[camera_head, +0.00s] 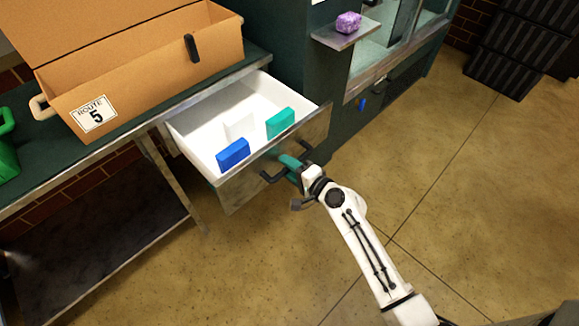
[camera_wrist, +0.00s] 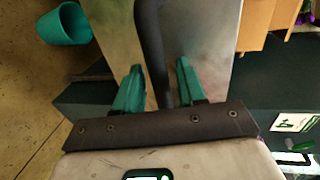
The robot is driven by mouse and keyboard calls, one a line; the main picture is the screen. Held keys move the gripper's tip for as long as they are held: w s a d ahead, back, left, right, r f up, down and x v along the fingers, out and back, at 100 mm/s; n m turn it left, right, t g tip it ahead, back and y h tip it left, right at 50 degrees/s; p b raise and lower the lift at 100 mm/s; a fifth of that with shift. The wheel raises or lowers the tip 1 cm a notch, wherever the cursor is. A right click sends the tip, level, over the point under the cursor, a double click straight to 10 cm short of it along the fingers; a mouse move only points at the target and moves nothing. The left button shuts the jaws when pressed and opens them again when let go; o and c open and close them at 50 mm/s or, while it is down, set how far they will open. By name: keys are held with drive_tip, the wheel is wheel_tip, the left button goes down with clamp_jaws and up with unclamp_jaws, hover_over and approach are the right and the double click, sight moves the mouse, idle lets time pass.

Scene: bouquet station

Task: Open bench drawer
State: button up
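The bench drawer (camera_head: 190,150) is pulled out from under the bench top in the head view, its white inside showing. Its metal front (camera_head: 238,188) carries a dark bar handle (camera_head: 268,177). My gripper (camera_head: 290,163) is at this handle, at the end of my white arm. In the wrist view, my two teal fingers (camera_wrist: 158,70) stand apart, one on each side of the dark handle bar (camera_wrist: 150,35). A gap shows between the bar and the right finger; contact with the left finger is unclear. The drawer front (camera_wrist: 205,35) lies behind.
The drawer holds a blue block (camera_head: 233,154), a green block (camera_head: 280,123) and a white piece (camera_head: 240,127). An open cardboard box (camera_head: 150,75) stands on the bench. A purple item (camera_head: 348,22) sits on a shelf (camera_head: 345,38). Floor at right is clear; dark crates (camera_head: 500,72) stand beyond.

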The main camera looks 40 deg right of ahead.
drive_tip(key=v, duration=1)
drive_tip(key=shift+s+b, duration=0.35)
drive_tip(key=shift+s, duration=0.05)
drive_tip(key=shift+a+r, duration=0.1)
drive_tip(key=s+a+n+g+y+p, duration=0.4)
drive_tip(key=s+a+n+g, duration=0.3)
drive_tip(key=a+n, duration=0.4)
drive_tip(key=s+d+r+n+g+h+p, duration=0.1)
drive_tip(key=s+d+r+n+g+h, duration=0.2)
drive_tip(key=s+n+g, duration=0.3)
drive_tip(key=s+r+g+h, duration=0.1)
drive_tip(key=s, duration=0.2)
drive_tip(key=shift+s+n+g+p, duration=0.3)
drive_tip(key=shift+n+p, duration=0.05)
drive_tip(key=shift+n, duration=0.05)
